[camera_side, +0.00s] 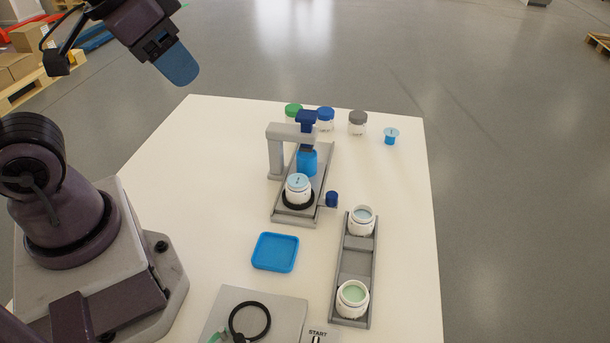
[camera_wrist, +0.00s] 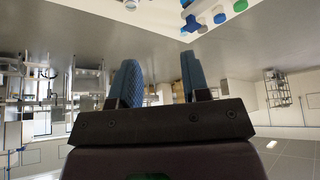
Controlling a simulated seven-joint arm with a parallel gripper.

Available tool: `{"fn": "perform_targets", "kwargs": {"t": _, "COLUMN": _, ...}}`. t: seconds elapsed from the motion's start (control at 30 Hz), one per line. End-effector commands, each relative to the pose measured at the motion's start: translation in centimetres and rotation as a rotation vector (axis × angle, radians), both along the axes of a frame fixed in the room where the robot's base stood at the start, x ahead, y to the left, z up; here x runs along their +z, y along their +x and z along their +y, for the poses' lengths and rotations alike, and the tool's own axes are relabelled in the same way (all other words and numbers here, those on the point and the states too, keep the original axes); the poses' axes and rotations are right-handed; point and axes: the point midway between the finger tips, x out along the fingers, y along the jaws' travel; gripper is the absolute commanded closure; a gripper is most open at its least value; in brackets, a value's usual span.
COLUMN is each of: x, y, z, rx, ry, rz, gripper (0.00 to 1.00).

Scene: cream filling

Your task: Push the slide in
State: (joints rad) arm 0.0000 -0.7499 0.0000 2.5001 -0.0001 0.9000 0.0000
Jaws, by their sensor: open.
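The filling station has a grey base (camera_side: 285,217) and a grey arch (camera_side: 275,157). A dark blue handle (camera_side: 306,117) tops the arch, above a bright blue cylinder (camera_side: 307,163). A white jar (camera_side: 298,183) with a pale blue top stands upright in a black ring (camera_side: 298,202) on the base, in front of the cylinder. A dark blue knob (camera_side: 331,199) sits at the base's right side; I cannot tell which part is the slide. My gripper (camera_side: 178,66) is raised at upper left, far from the station. Its blue fingers are apart and empty in the wrist view (camera_wrist: 160,76).
A grey tray (camera_side: 354,263) holds two open white jars. A blue square dish (camera_side: 275,252) lies left of it. Jars with green (camera_side: 293,109), blue (camera_side: 325,114) and grey (camera_side: 358,117) lids and a small blue cup (camera_side: 391,136) stand at the back. A START panel (camera_side: 317,333) is in front.

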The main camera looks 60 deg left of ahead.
Motion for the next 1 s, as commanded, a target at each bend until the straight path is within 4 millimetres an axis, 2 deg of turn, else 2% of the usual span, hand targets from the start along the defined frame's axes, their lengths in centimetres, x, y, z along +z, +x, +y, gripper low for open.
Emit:
{"fn": "perform_targets", "kwargs": {"t": 0.47, "x": 0.0, "y": 0.0, "z": 0.0, "rx": 0.0, "ry": 0.0, "rz": 0.0, "gripper": 0.57}}
{"fn": "perform_targets", "kwargs": {"t": 0.53, "x": 0.0, "y": 0.0, "z": 0.0, "rx": -0.001, "ry": 0.0, "rz": 0.001, "gripper": 0.47}}
{"fn": "perform_targets", "kwargs": {"t": 0.67, "x": -1.2, "y": 0.4, "z": -0.1, "rx": -0.005, "ry": 0.001, "rz": 0.061, "gripper": 0.47}}
{"fn": "perform_targets", "kwargs": {"t": 0.77, "x": -2.5, "y": 1.5, "z": -0.3, "rx": -0.014, "ry": 0.003, "rz": 0.146, "gripper": 0.47}}
{"fn": "perform_targets", "kwargs": {"t": 1.0, "x": -6.0, "y": 7.3, "z": -1.1, "rx": -0.085, "ry": 0.03, "rz": 0.345, "gripper": 0.47}}
